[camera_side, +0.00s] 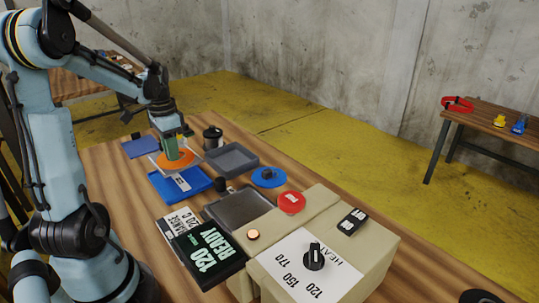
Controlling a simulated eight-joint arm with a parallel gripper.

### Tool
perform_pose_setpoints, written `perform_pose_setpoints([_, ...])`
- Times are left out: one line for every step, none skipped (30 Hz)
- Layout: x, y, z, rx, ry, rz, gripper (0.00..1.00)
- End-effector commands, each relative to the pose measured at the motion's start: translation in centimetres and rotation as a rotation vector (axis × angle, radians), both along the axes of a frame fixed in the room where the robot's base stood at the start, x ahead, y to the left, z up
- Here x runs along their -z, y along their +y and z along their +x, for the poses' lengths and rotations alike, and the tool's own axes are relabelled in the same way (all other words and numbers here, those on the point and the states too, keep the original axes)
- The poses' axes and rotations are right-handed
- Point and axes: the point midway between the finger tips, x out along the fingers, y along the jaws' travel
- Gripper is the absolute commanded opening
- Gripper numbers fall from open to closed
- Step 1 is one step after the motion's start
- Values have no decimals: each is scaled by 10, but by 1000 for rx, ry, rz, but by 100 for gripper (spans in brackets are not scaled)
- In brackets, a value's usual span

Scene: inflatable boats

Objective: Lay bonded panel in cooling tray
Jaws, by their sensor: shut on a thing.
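My gripper (172,150) points down at the far left part of the table and is shut on a panel. The panel has an orange round patch (180,163) on a pale, light-edged sheet. It shows just above or behind a blue tray (160,192) with a white label; I cannot tell whether they touch. An empty grey tray (253,153) with a raised rim stands to the right of the panel. No readable label shows which tray is the cooling tray. The fingertips are too small to make out clearly.
A beige heater (375,250) with a dial, a dark plate (240,209) and a "120 READY" display (208,255) fills the front. A dark canister (212,138), a blue disc (268,177), a red disc (291,202) and a blue sheet (140,147) lie around.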

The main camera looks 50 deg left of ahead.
Motion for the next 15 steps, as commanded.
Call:
perform_pose_setpoints([4, 0, 0, 0, 0, 0, 0])
perform_pose_setpoints([6, 0, 0, 0, 0, 0, 0])
perform_pose_setpoints([8, 0, 0, 0, 0, 0, 0])
perform_pose_setpoints([10, 0, 0, 0, 0, 0, 0])
perform_pose_setpoints([11, 0, 0, 0, 0, 0, 0])
perform_pose_setpoints([13, 0, 0, 0, 0, 0, 0])
perform_pose_setpoints([15, 0, 0, 0, 0, 0, 0])
perform_pose_setpoints([17, 0, 0, 0, 0, 0, 0])
perform_pose_setpoints([20, 0, 0, 0, 0, 0, 0])
perform_pose_setpoints([23, 0, 0, 0, 0, 0, 0])
perform_pose_setpoints([25, 0, 0, -1, 0, 0, 0])
perform_pose_setpoints([29, 0, 0, -1, 0, 0, 0])
perform_pose_setpoints([32, 0, 0, -1, 0, 1, 0])
perform_pose_setpoints([34, 0, 0, -1, 0, 1, 0])
perform_pose_setpoints([38, 0, 0, -1, 0, 1, 0])
